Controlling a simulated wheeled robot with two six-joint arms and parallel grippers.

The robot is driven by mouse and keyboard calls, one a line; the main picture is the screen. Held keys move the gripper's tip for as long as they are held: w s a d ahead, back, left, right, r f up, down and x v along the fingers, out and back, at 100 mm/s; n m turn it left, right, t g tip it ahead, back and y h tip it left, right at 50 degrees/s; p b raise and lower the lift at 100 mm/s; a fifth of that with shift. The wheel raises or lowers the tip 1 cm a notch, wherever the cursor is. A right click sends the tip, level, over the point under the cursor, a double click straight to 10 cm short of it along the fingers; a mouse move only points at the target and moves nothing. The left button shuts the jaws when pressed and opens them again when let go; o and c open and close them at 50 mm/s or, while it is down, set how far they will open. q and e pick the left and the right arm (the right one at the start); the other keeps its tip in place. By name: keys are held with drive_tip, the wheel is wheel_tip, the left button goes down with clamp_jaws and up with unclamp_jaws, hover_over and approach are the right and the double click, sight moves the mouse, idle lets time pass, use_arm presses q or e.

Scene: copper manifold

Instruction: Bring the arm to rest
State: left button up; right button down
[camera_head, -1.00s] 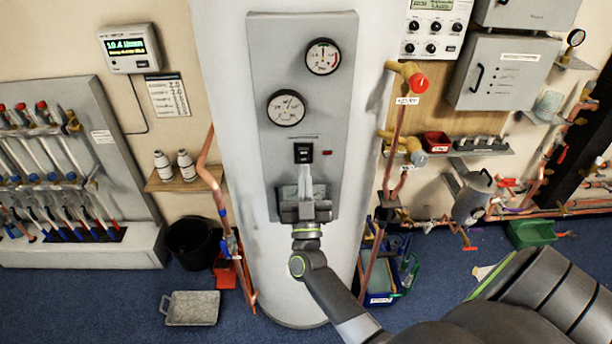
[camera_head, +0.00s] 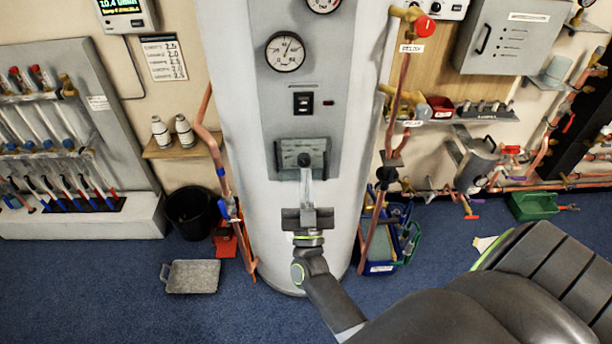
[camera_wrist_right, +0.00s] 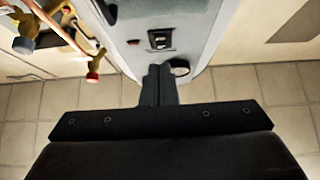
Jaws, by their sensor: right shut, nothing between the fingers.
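My right gripper (camera_head: 306,168) is shut and empty, with its fingers pointing up in front of the grey panel (camera_head: 345,60) on the white cylinder (camera_head: 250,215). Its fingertips show below the black rocker switch (camera_head: 303,102), over a small framed plate (camera_head: 287,153) that they partly cover. They look clear of the switch; the gap to the panel is hard to judge. In the right wrist view the closed fingers (camera_wrist_right: 158,75) point toward the panel, with the switch (camera_wrist_right: 160,39) beyond them. My left gripper is not in view.
Copper pipes (camera_head: 211,140) run close on both sides of the cylinder. A shelf with two white bottles (camera_head: 183,132), a black bucket (camera_head: 189,212) and a grey tray (camera_head: 192,276) are at left. A blue crate (camera_head: 381,268) stands right of the cylinder. Floor at front left is clear.

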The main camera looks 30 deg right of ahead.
idle(0.4)
wheel_tip(320, 180, down, 17)
drive_tip(key=a+n+g+y, duration=0.25)
drive_tip(key=n+y, duration=0.25)
drive_tip(key=y, duration=0.3)
drive_tip(key=s+f+n+g+y, duration=0.1)
drive_tip(key=s+f+g+y, duration=0.2)
drive_tip(key=f, duration=0.6)
drive_tip(key=s+f+n+g+y, duration=0.1)
drive_tip(key=s+f+g, duration=0.25)
drive_tip(key=f, duration=0.55)
drive_tip(key=s+d+f+g, duration=0.1)
drive_tip(key=s+f+g, duration=0.3)
drive_tip(key=s, duration=0.7)
drive_tip(key=s+d+f+m+g, duration=0.1)
drive_tip(key=s+f+g, duration=0.3)
drive_tip(key=s+f, duration=0.4)
drive_tip(key=s+d+f+g, duration=0.1)
drive_tip(key=s+f+g, duration=0.2)
drive_tip(key=s, duration=1.2)
wheel_tip(320, 180, down, 4)
drive_tip(key=shift+d+r+g, duration=0.15)
drive_tip(key=shift+d+g, duration=0.2)
drive_tip(key=shift+g, duration=0.05)
drive_tip(key=shift+s, duration=0.1)
